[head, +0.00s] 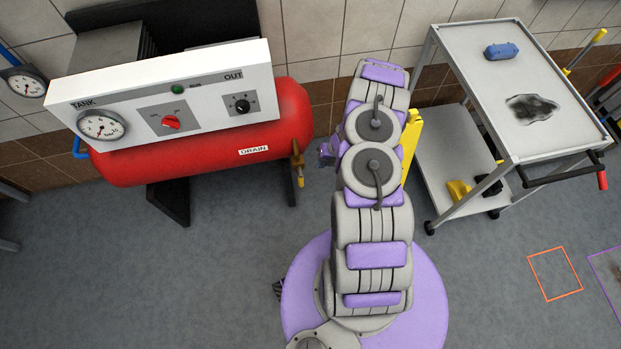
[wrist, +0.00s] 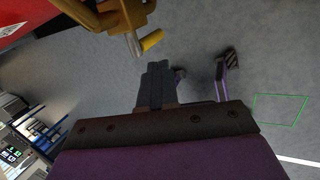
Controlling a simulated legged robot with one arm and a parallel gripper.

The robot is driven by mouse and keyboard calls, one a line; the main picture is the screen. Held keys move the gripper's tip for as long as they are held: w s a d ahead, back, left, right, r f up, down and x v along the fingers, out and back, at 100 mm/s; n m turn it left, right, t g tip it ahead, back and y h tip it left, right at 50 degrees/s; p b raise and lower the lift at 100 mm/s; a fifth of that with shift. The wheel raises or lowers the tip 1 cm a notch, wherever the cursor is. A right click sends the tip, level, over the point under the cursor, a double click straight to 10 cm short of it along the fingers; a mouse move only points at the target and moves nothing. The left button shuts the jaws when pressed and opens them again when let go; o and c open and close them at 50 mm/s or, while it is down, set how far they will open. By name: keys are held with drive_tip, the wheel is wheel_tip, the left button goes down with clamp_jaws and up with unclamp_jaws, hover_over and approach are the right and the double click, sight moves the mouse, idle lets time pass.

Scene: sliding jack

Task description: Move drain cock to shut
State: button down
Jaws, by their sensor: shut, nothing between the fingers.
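The brass drain cock (head: 298,162) sits at the right end of the red tank (head: 200,155), beside the DRAIN label (head: 254,150). Its yellow-tipped lever hangs downward in the head view. In the wrist view the brass cock (wrist: 112,14) is at the top, with its yellow lever tip (wrist: 151,40) toward the fingers. My gripper (wrist: 157,68) is shut and empty, its dark fingers just below the lever tip in the picture, with a small visible gap. In the head view my arm mostly hides the gripper; only a small purple part shows, right of the cock.
A white panel (head: 225,88) with gauge, red knob and black knob stands above the tank. A grey trolley (head: 470,60) with a blue item (head: 501,51) is at right. A yellow upright piece (head: 411,140) shows behind my arm. The floor ahead of the tank is clear.

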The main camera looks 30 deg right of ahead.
sight(300, 177)
drive_tip(key=a+f+m+b, duration=0.1)
drive_tip(key=a+f, duration=0.1)
drive_tip(key=f, duration=0.4)
drive_tip(key=w+a+f+m+b, duration=0.1)
drive_tip(key=a+f, duration=0.1)
drive_tip(key=f, duration=0.5)
drive_tip(key=shift+w+a+b, duration=0.25)
drive_tip(key=shift+a+b, duration=0.1)
drive_tip(key=shift+b, duration=0.05)
drive_tip(key=shift+a, duration=0.2)
